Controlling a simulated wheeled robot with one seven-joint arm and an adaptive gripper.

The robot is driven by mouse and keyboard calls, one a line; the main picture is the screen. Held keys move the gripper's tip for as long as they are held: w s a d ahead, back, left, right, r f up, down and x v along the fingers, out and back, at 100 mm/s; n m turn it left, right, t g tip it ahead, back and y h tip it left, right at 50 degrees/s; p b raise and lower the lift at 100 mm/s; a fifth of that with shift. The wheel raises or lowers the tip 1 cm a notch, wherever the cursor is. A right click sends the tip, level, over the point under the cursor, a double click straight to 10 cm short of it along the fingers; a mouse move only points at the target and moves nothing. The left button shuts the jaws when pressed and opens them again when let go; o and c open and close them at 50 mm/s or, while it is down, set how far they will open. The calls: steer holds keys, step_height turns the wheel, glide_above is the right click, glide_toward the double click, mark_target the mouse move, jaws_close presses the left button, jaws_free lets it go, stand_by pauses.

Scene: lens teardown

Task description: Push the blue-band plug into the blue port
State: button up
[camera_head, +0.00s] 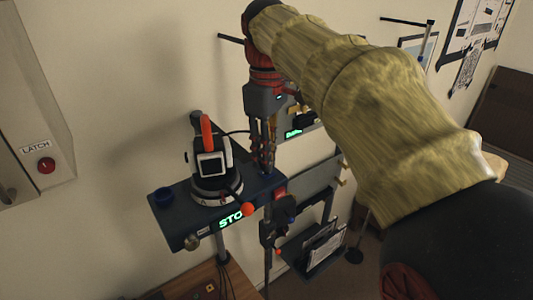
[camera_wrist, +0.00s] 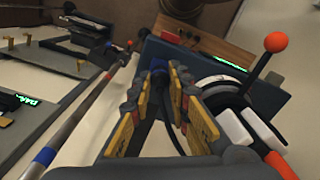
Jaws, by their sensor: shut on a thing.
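My gripper (camera_head: 266,168) points down at the right end of a dark blue shelf unit. The wrist view shows its yellow-padded fingers (camera_wrist: 166,88) shut on a dark plug (camera_wrist: 158,76) with a black cable. The plug's blue band cannot be made out clearly, as the fingers cover much of it. The plug's tip is close to the unit's surface; I cannot tell whether it touches or has entered a port. No blue port is clearly visible under the gripper.
The dark blue unit (camera_head: 180,228) carries a white dial base (camera_head: 217,188) with an orange-levered device (camera_head: 209,140), an orange ball knob (camera_head: 248,209) and a green display (camera_head: 230,218). A wall box with a red LATCH button (camera_head: 46,165) is at left. A pole (camera_wrist: 80,118) runs beside the gripper.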

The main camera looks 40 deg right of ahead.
steer(key=shift+f, duration=0.4)
steer(key=o, duration=1)
steer(key=shift+o, duration=0.2)
step_height(320, 180, up, 12)
stand_by(0.5)
